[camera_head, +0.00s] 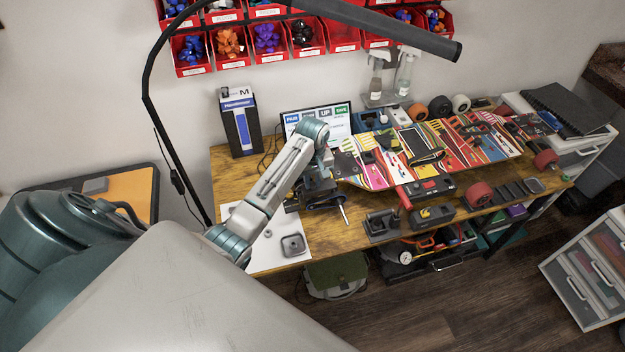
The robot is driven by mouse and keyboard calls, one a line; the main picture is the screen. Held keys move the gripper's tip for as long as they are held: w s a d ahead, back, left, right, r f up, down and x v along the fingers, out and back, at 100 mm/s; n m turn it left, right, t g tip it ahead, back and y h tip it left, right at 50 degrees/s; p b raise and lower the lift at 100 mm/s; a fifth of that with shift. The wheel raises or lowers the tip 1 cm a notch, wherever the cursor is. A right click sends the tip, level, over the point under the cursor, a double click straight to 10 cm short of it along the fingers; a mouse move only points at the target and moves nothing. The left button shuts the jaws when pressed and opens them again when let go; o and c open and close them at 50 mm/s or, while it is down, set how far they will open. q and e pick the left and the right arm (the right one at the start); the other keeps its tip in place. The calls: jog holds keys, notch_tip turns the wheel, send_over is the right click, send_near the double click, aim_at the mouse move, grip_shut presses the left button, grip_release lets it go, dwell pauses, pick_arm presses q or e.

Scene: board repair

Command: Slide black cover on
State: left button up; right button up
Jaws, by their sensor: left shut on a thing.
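My left arm reaches in from the left over the wooden workbench (345,235). My left gripper (322,190) is at the left end of the colourful board (440,150) and is shut on a dark thing there. The grip is small in the picture and partly hidden by my own arm, so I cannot tell just what it holds. Dark parts lie around the board: a black rectangular piece (426,157) sits on its middle, and a black and red part (426,188) is at its front edge. I cannot tell which of them is the black cover. My right gripper is not in view.
Red wheels (478,195), dark holders (382,224) and a red-handled tool (404,197) lie along the bench's front. A screen (318,122), a blue and black box (240,122) and spray bottles (404,75) stand behind. A lamp arm (150,70) rises at the left.

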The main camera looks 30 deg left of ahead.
aim_at(313, 190)
pick_arm(q)
jog(key=shift+f, duration=0.1)
dwell(0.4)
jog(key=shift+f, duration=0.9)
jog(key=shift+f, duration=0.1)
dwell(0.8)
jog(key=shift+f, duration=0.8)
dwell(0.8)
jog(key=shift+f, duration=0.4)
jog(key=shift+f, duration=0.15)
dwell(1.0)
